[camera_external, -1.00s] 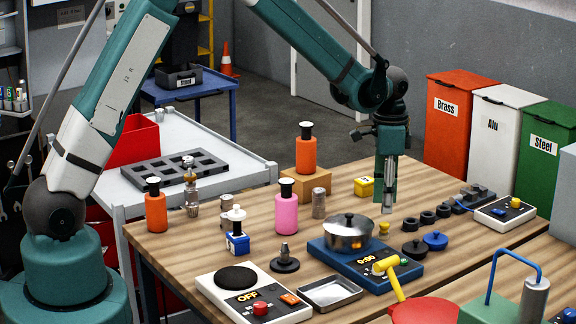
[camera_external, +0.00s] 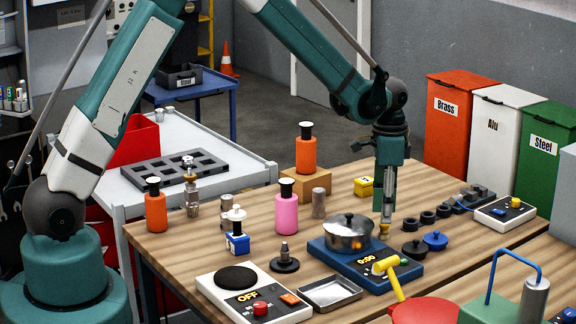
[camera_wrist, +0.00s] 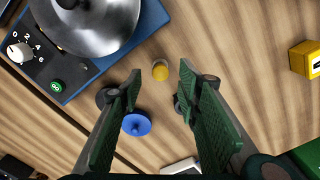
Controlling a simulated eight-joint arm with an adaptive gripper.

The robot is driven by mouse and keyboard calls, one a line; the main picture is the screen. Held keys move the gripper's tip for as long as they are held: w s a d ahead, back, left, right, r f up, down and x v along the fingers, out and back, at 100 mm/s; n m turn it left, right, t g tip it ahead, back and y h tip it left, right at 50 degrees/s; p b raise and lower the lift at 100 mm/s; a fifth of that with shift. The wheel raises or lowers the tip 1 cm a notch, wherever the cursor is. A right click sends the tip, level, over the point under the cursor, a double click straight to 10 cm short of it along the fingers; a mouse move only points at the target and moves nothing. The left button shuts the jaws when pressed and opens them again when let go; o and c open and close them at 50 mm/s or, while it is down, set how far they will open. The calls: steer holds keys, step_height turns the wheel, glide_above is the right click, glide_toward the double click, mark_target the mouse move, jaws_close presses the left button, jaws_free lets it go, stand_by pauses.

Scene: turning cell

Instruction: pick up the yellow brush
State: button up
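My gripper (camera_external: 386,222) points down behind the blue scale, well back from this tool. In the wrist view my gripper (camera_wrist: 160,72) is open, its fingers apart with a small yellow cylinder (camera_wrist: 160,70) between their tips. That cylinder (camera_external: 384,230) stands right below my gripper in the external view.
A steel pot (camera_external: 348,232) sits on the blue scale (camera_external: 390,284) close to my gripper. A blue knobbed disc (camera_wrist: 136,124) and black discs (camera_external: 414,249) lie beside it. A yellow box (camera_external: 364,186) stands behind. The red round piece (camera_external: 424,310) fills the front edge.

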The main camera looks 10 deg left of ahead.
mark_target(384, 230)
steer(key=shift+f, duration=2.5)
steer(key=c, duration=1)
